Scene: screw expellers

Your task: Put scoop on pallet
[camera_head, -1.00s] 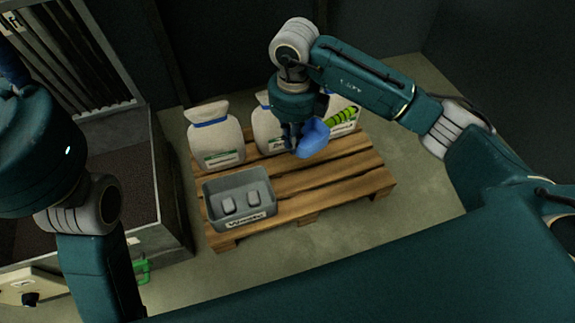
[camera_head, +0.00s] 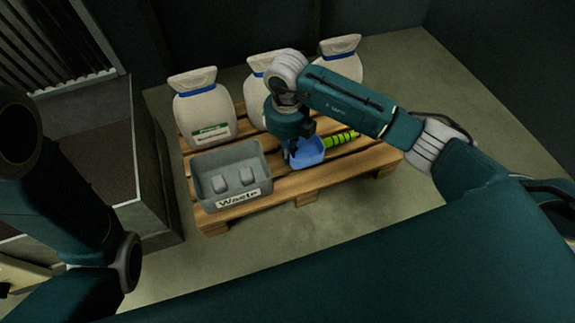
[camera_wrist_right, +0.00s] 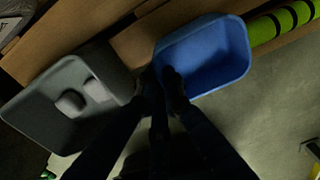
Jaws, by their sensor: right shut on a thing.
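The scoop (camera_head: 310,153) has a blue bowl and a green-and-black striped handle (camera_head: 342,138) pointing right. My right gripper (camera_head: 291,152) is shut on the near-left rim of the bowl. The scoop is low over the right half of the wooden pallet (camera_head: 340,177); I cannot tell whether it touches the planks. In the right wrist view the blue bowl (camera_wrist_right: 207,55) is beside the fingertips (camera_wrist_right: 163,85), with pallet planks and floor around it. My left arm shows at the left, but its gripper is out of view.
A grey bin labelled Waste (camera_head: 262,178) stands on the pallet's left part with small grey pieces inside. White sacks (camera_head: 203,112) stand along the back, one partly behind my right arm. Bare planks lie right of the bin. A machine (camera_head: 145,150) stands at the left.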

